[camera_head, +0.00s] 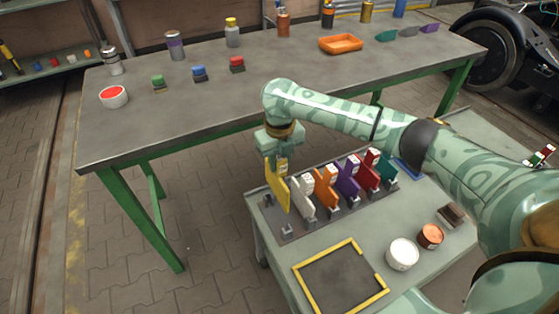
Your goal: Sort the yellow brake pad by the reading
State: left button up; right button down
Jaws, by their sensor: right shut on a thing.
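The yellow brake pad (277,188) stands upright at the left end of a grey rack (288,229) on the cart. My right gripper (281,157) points down and is shut on the pad's top. A small pale tag with marks shows at the pad's top, too small to read. I cannot tell whether the pad's lower end sits in the rack or just above it. White (302,196), orange (325,188), purple (347,181), red (369,172) and green (387,167) pads stand in the rack to its right, several with pale tags. My left gripper is not in view.
A yellow-edged dark tray (325,283) lies empty on the cart. A white pot (402,254), a copper-coloured pot (430,236) and a dark block (452,215) stand to its right. The long grey table (290,78) behind holds bottles, an orange tray (341,45) and a red-filled bowl (113,97).

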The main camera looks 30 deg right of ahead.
aim_at(280, 180)
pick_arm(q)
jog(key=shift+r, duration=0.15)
pick_arm(e)
jog(key=shift+r, duration=0.1)
jog(key=shift+p, duration=0.35)
pick_arm(q)
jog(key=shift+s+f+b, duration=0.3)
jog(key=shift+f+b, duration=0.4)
jog(key=shift+b, duration=0.15)
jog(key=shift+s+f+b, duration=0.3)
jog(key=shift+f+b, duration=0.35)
jog(key=shift+b, duration=0.2)
pick_arm(e)
jog(key=shift+f, duration=4.05)
pick_arm(q)
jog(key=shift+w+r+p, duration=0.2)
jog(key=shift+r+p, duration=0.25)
jog(key=shift+p, duration=0.05)
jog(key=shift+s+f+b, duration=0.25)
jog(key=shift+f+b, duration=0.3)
jog(key=shift+b, duration=0.05)
pick_arm(e)
jog(key=shift+f, duration=1.55)
pick_arm(q)
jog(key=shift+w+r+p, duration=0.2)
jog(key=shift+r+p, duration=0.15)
jog(key=shift+p, duration=0.05)
pick_arm(e)
jog(key=shift+r, duration=0.1)
